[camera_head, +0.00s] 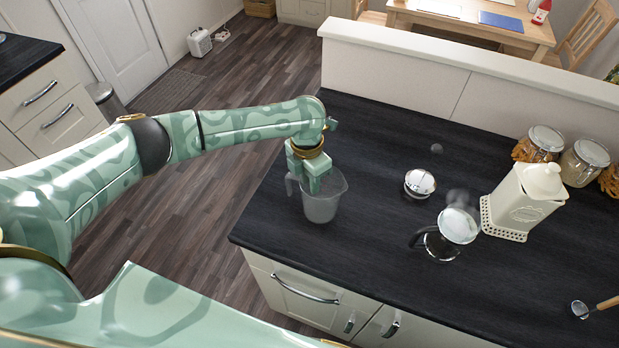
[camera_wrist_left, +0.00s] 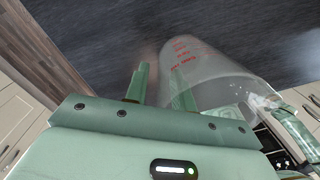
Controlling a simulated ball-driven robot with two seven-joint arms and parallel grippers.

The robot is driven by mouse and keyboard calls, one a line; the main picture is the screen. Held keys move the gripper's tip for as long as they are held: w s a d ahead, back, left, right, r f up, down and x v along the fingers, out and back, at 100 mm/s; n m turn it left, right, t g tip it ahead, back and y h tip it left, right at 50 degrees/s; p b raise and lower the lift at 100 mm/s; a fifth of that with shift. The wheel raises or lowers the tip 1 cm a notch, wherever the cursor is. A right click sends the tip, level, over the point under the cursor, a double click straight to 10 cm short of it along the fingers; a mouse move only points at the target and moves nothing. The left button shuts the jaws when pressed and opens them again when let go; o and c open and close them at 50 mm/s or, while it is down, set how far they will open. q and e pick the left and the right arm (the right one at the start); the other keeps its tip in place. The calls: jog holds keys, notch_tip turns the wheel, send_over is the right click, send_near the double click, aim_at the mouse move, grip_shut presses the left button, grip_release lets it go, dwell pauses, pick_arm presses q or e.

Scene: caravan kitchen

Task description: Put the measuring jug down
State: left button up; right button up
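The clear measuring jug (camera_head: 322,207) appears upright on the dark counter (camera_head: 380,270), near its left edge. Its handle points left. My left gripper (camera_head: 316,182) is at the jug's rim, fingers pointing down. In the left wrist view the jug (camera_wrist_left: 210,70) shows red markings, and the fingers of my left gripper (camera_wrist_left: 162,88) are apart with a gap between them. One finger is outside the jug's wall; the other overlaps the clear wall and seems to be inside. Contact with the wall cannot be made out. My right gripper is not visible.
To the right stand a small round metal vessel (camera_head: 420,183), a glass pot with a black handle (camera_head: 440,245) and a cream canister (camera_head: 523,202). Lidded jars (camera_head: 583,161) stand at the back right. A low wall (camera_head: 400,78) bounds the counter's back. The front middle is clear.

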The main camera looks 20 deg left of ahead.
pick_arm(q)
notch_tip(320, 180, up, 12)
jog(key=p, duration=0.2)
jog(key=shift+w+a+r, duration=0.15)
jog(key=shift+a+r, duration=0.05)
jog(key=shift+a, duration=0.15)
dwell(0.4)
